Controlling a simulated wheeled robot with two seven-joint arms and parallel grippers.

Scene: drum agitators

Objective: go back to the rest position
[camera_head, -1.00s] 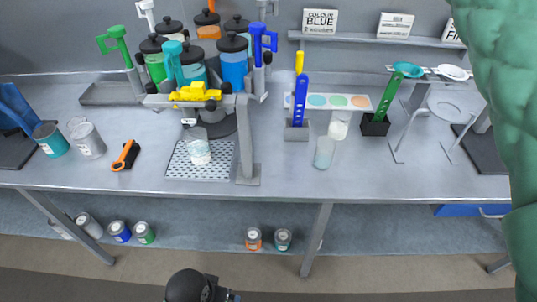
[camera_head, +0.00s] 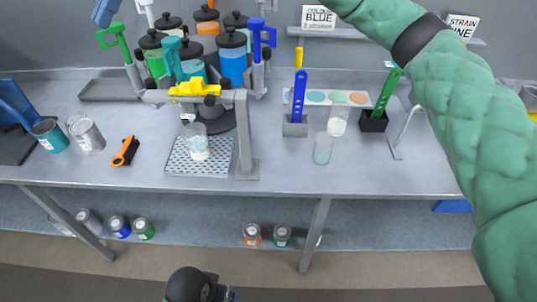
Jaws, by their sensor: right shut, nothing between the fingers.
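My right arm comes in from the right in a green quilted sleeve with a black band and leaves the picture at the top middle. My left gripper does not show.
Dispenser jars, including a blue one (camera_head: 232,62), stand behind a grey stand (camera_head: 244,140) with a yellow clamp (camera_head: 195,88). A beaker (camera_head: 199,148) sits on a perforated tray (camera_head: 180,168). The front middle is clear.

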